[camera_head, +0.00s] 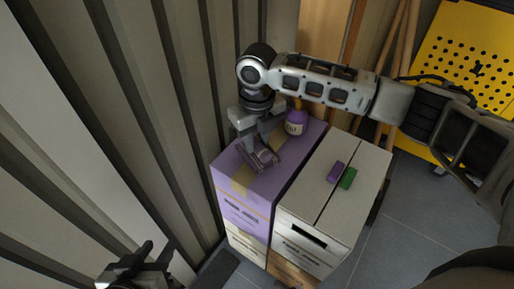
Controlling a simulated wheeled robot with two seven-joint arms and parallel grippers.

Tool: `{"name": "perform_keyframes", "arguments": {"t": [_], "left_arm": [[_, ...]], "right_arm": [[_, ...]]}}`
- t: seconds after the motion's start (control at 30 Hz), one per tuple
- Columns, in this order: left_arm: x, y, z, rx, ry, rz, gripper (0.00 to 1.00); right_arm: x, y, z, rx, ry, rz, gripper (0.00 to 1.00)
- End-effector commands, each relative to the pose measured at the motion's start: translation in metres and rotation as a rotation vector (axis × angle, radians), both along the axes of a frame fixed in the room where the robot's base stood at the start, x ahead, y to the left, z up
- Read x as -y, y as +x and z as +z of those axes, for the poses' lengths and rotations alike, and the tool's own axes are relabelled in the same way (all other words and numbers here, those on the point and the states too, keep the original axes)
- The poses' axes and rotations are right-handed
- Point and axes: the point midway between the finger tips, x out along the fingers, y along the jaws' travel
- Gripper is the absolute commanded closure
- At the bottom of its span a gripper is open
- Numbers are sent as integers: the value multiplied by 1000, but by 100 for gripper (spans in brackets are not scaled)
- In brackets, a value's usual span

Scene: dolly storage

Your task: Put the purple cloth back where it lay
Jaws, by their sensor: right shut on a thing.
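My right gripper (259,158), on the arm that comes in from the right, points down just over the top of the purple drawer box. It is shut on a dull purple thing, seemingly the purple cloth (263,155), largely hidden by the fingers. I cannot tell whether the cloth touches the box top. My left gripper (154,250) is at the bottom left, open and empty, away from the boxes.
The purple drawer box (236,196) has yellowish tape and stands beside a white box (362,185). A small purple block (335,172) and a green block (348,179) lie on the white box. A ribbed wall is close on the left.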

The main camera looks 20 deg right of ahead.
Motion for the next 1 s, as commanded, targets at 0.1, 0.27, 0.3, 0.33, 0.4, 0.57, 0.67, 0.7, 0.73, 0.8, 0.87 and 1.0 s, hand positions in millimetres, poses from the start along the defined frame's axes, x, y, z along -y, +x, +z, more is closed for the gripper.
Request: {"name": "perform_keyframes", "arguments": {"t": [0.1, 0.27, 0.3, 0.33, 0.4, 0.57, 0.67, 0.7, 0.73, 0.8, 0.87, 1.0], "left_arm": [[2, -2, -14, -23, -1, -10, 64], [4, 1, -19, -36, 6, -20, 64], [4, 1, -19, -36, 7, -21, 64], [4, 2, -19, -35, 6, -21, 64], [4, 2, -19, -34, 7, -22, 64], [4, 2, -17, -30, 5, -21, 64], [4, 3, -16, -24, 3, -20, 64], [4, 3, -15, -22, 2, -20, 64], [4, 3, -14, -21, 2, -20, 64], [4, 3, -12, -19, 1, -19, 64], [4, 3, -9, -14, 2, -18, 64], [2, 2, 2, -3, 1, -9, 64]], "right_arm": [[-1, -2, -24, -4, -1, 2, 99], [-1, -1, -29, 0, 0, 1, 99], [-1, -1, -29, 0, 0, 1, 99], [-1, -1, -29, 0, 0, 1, 99], [-1, -2, -29, -1, 0, 1, 65], [-1, -2, -29, -1, 0, 1, 52], [-1, -2, -29, -1, 0, 1, 52], [-1, -2, -29, -1, 0, 1, 52], [-1, -2, -28, -1, 0, 1, 52], [-1, -2, -24, -1, 0, 1, 52], [-1, -1, -18, 0, 0, 2, 52], [-1, -1, 8, 3, 1, 2, 52]]}}
